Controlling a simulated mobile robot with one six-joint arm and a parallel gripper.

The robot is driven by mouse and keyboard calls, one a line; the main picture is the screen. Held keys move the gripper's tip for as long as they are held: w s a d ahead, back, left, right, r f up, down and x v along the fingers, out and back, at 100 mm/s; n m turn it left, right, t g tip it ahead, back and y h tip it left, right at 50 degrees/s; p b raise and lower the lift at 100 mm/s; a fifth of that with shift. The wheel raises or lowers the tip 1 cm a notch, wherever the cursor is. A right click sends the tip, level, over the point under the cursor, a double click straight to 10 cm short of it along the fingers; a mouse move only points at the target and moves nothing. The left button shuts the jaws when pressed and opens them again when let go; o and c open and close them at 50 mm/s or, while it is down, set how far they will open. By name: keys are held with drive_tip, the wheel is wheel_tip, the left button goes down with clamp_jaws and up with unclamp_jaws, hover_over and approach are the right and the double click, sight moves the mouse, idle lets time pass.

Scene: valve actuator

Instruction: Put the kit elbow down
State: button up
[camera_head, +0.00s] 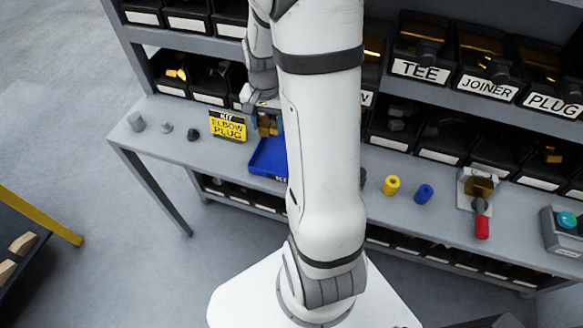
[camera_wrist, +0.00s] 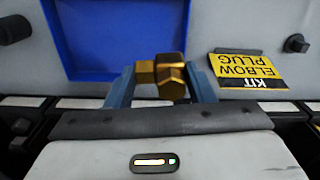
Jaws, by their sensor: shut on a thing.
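My gripper (camera_wrist: 160,80) is shut on the brass kit elbow (camera_wrist: 172,76), which sits between its two blue-grey fingers in the wrist view. In the head view the elbow (camera_head: 265,125) shows small beside my arm, just above the blue tray (camera_head: 266,157) in the picture. The tray (camera_wrist: 112,38) also shows in the wrist view and looks empty where visible. The elbow overlaps the tray's edge there; its height above the bench is hard to tell. My arm hides the tray's right side in the head view.
A yellow and black kit card reading elbow plug (camera_head: 228,126) stands left of the tray. Small grey fittings (camera_head: 165,128) lie further left. A yellow cylinder (camera_head: 391,185) and blue cylinder (camera_head: 424,194) stand right of my arm. Bins (camera_head: 420,58) line the shelves behind.

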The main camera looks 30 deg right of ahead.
drive_tip(key=shift+s+d+r+m, duration=0.15)
drive_tip(key=shift+s+d+m, duration=0.35)
drive_tip(key=shift+s, duration=0.1)
drive_tip(key=shift+s+f, duration=0.2)
drive_tip(key=p, duration=0.1)
approach(269, 160)
drive_tip(key=f, duration=0.1)
drive_tip(key=d+f, duration=0.1)
drive_tip(key=f, duration=0.1)
drive_tip(key=d+f, duration=0.1)
drive_tip(key=f, duration=0.1)
drive_tip(key=shift+s+d, duration=0.25)
drive_tip(key=shift+f, duration=0.25)
drive_tip(key=o, duration=1.1)
drive_tip(key=shift+c, duration=0.2)
drive_tip(key=shift+r, duration=0.15)
